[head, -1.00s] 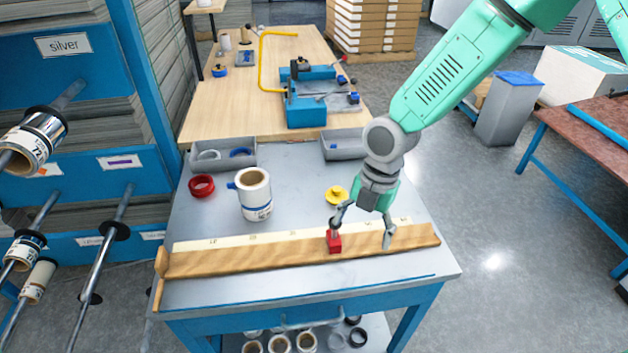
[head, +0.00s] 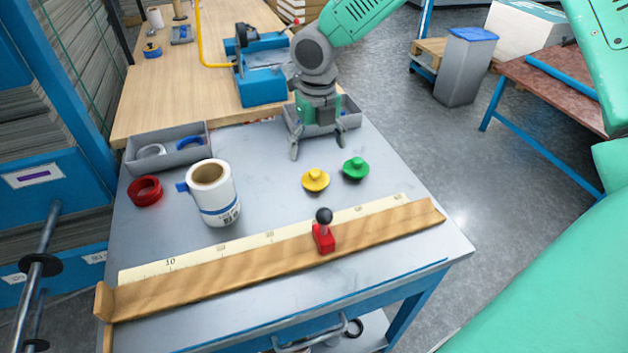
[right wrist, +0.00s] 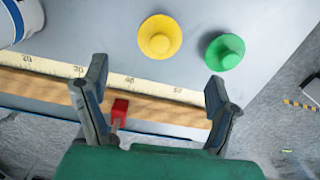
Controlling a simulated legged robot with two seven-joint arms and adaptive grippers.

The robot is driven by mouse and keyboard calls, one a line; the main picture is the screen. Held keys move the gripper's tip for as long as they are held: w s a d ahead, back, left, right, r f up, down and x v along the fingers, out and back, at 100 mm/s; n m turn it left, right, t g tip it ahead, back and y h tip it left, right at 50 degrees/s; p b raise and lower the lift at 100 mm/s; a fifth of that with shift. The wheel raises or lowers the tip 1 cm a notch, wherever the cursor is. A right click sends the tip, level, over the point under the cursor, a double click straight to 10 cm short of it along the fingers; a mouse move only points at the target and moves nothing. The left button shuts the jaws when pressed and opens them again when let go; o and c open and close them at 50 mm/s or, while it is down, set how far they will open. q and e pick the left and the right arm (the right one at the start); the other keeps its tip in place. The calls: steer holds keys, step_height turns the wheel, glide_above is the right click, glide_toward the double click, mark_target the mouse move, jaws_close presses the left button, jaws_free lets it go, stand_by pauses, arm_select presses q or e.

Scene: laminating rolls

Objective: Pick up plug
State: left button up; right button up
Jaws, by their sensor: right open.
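Two round knobbed plugs stand on the grey tabletop: a yellow plug (head: 315,180) and a green plug (head: 355,168) just right of it. In the right wrist view, the yellow plug (right wrist: 160,37) and the green plug (right wrist: 225,51) lie beyond the fingertips, apart from them. My right gripper (head: 317,149) is open and empty, fingers pointing down, behind the plugs in the head view and in front of a grey tray. The right wrist view also shows its spread fingers (right wrist: 156,72). My left gripper is not in view.
A wooden ruler (head: 200,276) with a red stop (head: 323,236) spans the table front. A white roll (head: 213,193), a red tape ring (head: 145,190) and a grey tray (head: 168,153) are left. A blue device (head: 262,85) stands behind. Tabletop around the plugs is clear.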

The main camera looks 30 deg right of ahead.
mark_target(315, 172)
step_height(315, 172, down, 3)
steer(key=shift+w+d+f, duration=0.1)
steer(key=shift+w, duration=0.05)
steer(key=shift+a+f, duration=0.3)
steer(key=shift+f, duration=0.25)
steer(key=f, duration=0.3)
steer(key=f+b, duration=0.1)
steer(key=shift+w+d+f, duration=0.15)
steer(key=shift+d+f, duration=0.1)
steer(key=shift+f, duration=0.05)
steer(key=shift+d, duration=0.1)
steer(key=c, duration=1)
steer(key=shift+a+r, duration=0.1)
steer(key=shift+a, duration=0.1)
steer(key=shift+c, duration=0.5)
